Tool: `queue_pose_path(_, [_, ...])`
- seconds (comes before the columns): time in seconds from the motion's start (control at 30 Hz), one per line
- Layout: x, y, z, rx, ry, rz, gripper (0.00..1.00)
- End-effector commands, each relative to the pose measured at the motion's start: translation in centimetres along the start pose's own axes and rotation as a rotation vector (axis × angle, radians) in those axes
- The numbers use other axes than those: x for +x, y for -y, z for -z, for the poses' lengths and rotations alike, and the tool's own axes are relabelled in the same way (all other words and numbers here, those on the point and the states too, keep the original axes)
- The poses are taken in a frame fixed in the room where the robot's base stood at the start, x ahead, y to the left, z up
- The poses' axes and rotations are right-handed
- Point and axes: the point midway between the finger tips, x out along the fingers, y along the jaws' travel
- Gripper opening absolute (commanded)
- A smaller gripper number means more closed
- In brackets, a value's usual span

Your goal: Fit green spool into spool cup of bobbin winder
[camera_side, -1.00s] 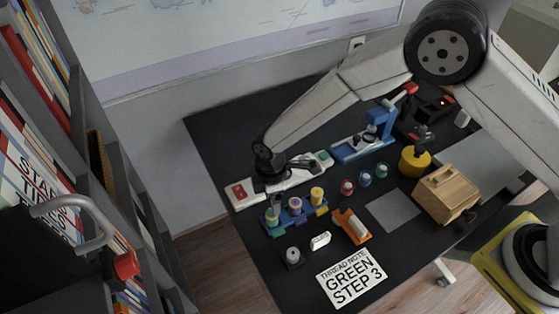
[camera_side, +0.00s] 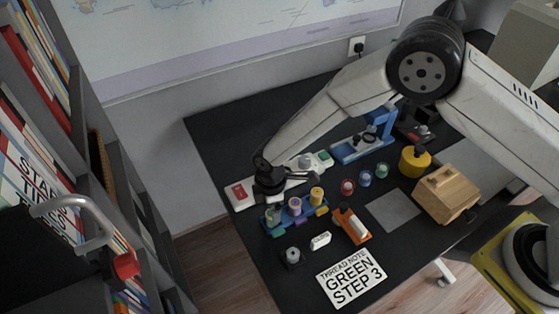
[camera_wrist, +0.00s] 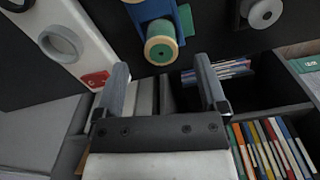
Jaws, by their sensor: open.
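The green spool (camera_wrist: 160,48) stands in the blue rack (camera_wrist: 150,10) in the wrist view; in the side view it is at the rack's left end (camera_side: 272,216). The bobbin winder has a white base (camera_side: 239,203) with a red button (camera_side: 238,190). A grey ring-shaped cup (camera_wrist: 60,42), apparently the spool cup, shows empty on that base in the wrist view; in the side view my gripper seems to hide it. My gripper (camera_wrist: 163,72) is open and empty, its fingers either side of the spool's line but apart from it. In the side view it hangs over the winder, just behind the rack.
Purple (camera_side: 295,204) and yellow (camera_side: 317,194) spools stand in the rack.

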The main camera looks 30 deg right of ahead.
Motion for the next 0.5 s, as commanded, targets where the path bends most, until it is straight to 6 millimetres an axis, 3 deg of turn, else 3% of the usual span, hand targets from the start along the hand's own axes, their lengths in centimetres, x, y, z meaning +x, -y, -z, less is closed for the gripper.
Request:
queue_pose_path(0.3, [3.4, 0.1, 0.0, 0.0, 0.0, 0.0, 0.92])
queue_pose_path(0.5, [4.2, 0.1, 0.0, 0.0, -0.001, -0.001, 0.92])
